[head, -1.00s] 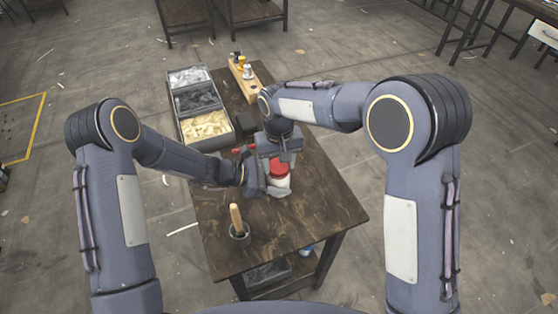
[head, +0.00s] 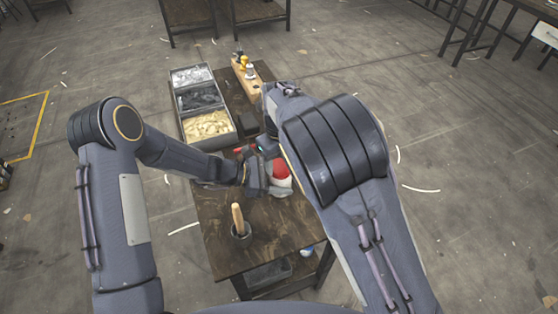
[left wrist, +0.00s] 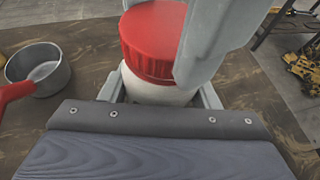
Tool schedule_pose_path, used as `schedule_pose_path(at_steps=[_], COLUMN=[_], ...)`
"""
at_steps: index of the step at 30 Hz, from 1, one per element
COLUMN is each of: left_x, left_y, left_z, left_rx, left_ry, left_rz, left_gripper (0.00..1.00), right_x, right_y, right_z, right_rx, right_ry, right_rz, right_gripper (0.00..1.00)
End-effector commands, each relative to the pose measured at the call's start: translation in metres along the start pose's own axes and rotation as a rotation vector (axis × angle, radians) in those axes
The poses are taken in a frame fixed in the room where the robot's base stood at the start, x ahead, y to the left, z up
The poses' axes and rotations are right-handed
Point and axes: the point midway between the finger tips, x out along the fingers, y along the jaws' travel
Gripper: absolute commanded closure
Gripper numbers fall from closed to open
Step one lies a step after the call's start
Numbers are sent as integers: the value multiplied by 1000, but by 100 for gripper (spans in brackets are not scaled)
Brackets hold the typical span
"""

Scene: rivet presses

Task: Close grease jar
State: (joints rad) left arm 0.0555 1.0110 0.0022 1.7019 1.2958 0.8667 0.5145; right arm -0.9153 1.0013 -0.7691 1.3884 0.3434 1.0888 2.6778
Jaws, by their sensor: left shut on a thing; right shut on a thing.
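The grease jar has a white body (left wrist: 160,91) and a red ribbed lid (left wrist: 153,40). The lid sits on top of the body. In the head view the jar (head: 281,177) stands over the table near its middle, partly covered by my grippers and right arm. My left gripper (left wrist: 162,93) is shut around the white body, one finger on each side. My right gripper (left wrist: 178,30) comes from above, shut on the red lid, with one large grey finger on the lid's right side. In the head view it is mostly hidden by my right arm. I cannot tell how tightly the lid is seated.
The dark wooden table (head: 215,248) carries a cup with a wooden-handled tool (head: 239,224) in front. A grey compartment bin (head: 228,143) and a wooden block with small bottles (head: 248,86) stand behind. A metal pot (left wrist: 38,66) and red handle (left wrist: 14,92) lie left of the jar.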

Motion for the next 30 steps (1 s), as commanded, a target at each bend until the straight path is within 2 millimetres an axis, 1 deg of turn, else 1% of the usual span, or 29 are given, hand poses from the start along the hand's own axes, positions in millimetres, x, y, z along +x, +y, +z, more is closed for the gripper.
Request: schedule_pose_path(at_steps=[1,2,3,5,7,9,13,24,25,29,30], left_x=[0,0,0,0,0,-1,-1,-1,-1,-1,-1], left_y=[0,0,0,0,0,1,1,2,2,1,1], left_z=[0,0,0,0,0,0,0,-1,-1,-1,0], left_rx=[0,0,0,0,-1,-1,-2,-4,-4,-3,-2], left_ry=[1,1,1,1,0,0,0,1,1,1,1], left_rz=[0,0,0,0,1,2,4,5,5,4,3], left_gripper=[100,100,100,100,100,100,100,100,100,100,100], right_x=[0,0,4,10,11,10,5,1,0,0,0], right_y=[0,-1,-2,-4,-6,-6,-5,-4,-4,-4,-3], right_z=[0,0,-2,-6,-9,-9,-5,-2,-2,-2,-2], right_rx=[145,242,380,491,573,629,683,693,693,692,692], right_ry=[0,0,12,35,45,39,16,3,3,2,1], right_rz=[-4,-5,-10,-13,-13,-12,-8,-1,-1,-1,-1], right_gripper=[70,70,70,70,70,70,70,70,46,29,28])
